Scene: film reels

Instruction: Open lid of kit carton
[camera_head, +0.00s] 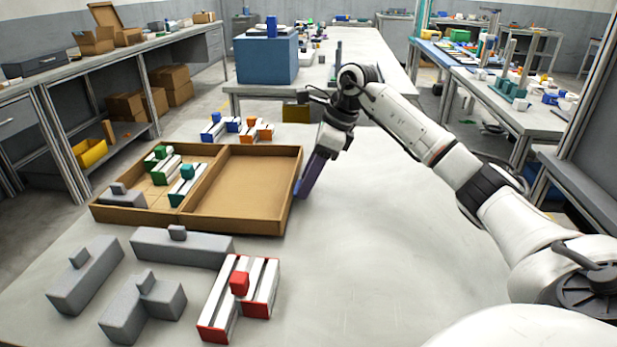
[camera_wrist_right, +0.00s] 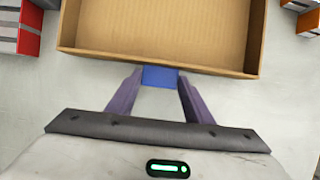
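The kit carton (camera_head: 97,211) stands open on the light table. Its left half holds grey, green and teal blocks. Joined to its right side is an empty shallow brown tray, which looks like the lid (camera_head: 240,190) folded out flat. In the right wrist view, a blue tab (camera_wrist_right: 160,77) sticks out from the lid's edge. My right gripper (camera_head: 307,180) is at the lid's right side. In the wrist view its purple fingers (camera_wrist_right: 160,80) flank the tab closely and appear to touch both its sides. My left gripper is not in view.
Grey blocks (camera_head: 85,272) and a red-and-white block (camera_head: 240,295) lie in front of the carton. Blue and orange blocks (camera_head: 257,130) lie behind it. A blue box (camera_head: 265,60) stands on a farther table. The table right of the carton is clear beneath my arm.

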